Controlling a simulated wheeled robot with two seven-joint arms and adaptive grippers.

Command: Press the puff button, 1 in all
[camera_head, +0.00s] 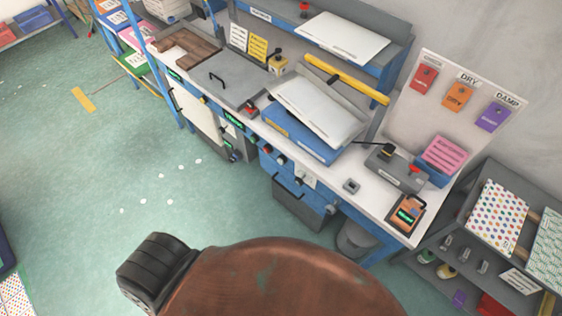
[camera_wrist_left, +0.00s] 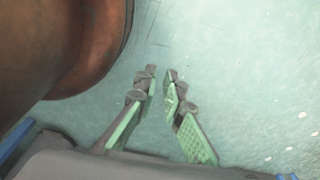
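No label reading "puff" can be made out, so I cannot tell which control is the puff button. Small round buttons (camera_head: 268,150) sit along the front edge of the white workbench (camera_head: 385,205), below the press (camera_head: 318,110) with its raised white plate. A small grey box (camera_head: 351,186) stands on the bench top, right of the press. A grey unit with a red knob (camera_head: 413,169) is farther right. My left gripper (camera_wrist_left: 161,74) shows only in its wrist view, open and empty above the green floor, away from the bench. My right gripper is not in view.
An orange handheld meter (camera_head: 406,214) lies at the bench's right end, near a pink pad stack (camera_head: 443,155). A grey lidded station (camera_head: 230,80) stands left of the press. A bin (camera_head: 357,238) is under the bench. The floor (camera_head: 80,180) at left is mostly clear.

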